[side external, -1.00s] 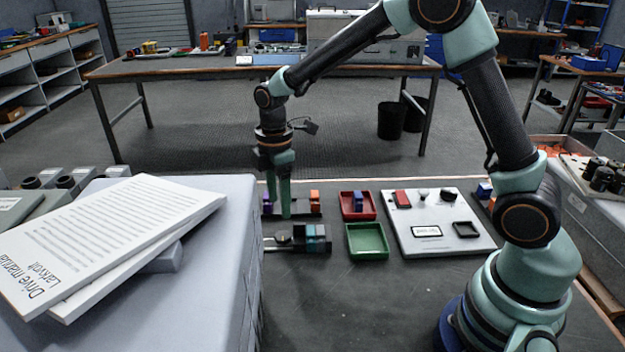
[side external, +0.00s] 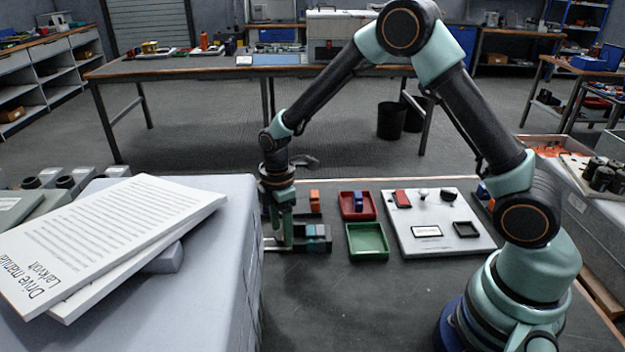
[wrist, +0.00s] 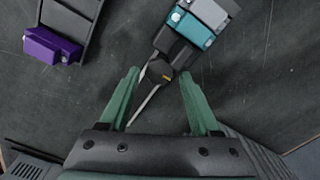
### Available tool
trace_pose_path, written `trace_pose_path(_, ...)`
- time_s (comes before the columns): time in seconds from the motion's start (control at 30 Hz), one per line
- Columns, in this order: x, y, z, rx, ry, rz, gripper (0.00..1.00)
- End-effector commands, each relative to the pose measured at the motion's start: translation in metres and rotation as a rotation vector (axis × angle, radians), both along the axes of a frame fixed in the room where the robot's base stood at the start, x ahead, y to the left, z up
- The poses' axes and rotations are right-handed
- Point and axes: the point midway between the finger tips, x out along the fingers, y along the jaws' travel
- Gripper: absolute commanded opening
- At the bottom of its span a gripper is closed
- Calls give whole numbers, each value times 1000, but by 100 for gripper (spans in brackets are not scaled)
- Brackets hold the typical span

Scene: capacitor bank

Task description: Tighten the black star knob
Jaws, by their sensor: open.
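The black star knob (wrist: 158,73) has a small yellow mark and shows in the wrist view at the near end of a holder (wrist: 175,46) with teal and grey blocks. A thin silver bar lies by the knob and points toward my gripper. My gripper (wrist: 160,76) is open, with one green finger on each side of the knob. I cannot tell whether the fingers touch it. In the side view my gripper (side external: 280,241) is low at the left end of the holder (side external: 316,238) and hides the knob.
A purple block (wrist: 50,45) sits on a dark rack, and an orange block (side external: 314,198) stands behind the holder. Red (side external: 347,213) and green (side external: 367,241) trays and a white panel (side external: 465,244) lie to the right. A grey cabinet (side external: 205,285) stands close on the left.

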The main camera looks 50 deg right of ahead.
Motion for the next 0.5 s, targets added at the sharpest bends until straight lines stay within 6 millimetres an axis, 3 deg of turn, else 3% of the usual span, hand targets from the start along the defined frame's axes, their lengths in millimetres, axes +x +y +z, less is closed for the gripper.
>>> trace_pose_path(0.5, 0, 0, -5, 0, -1, 0, 64)
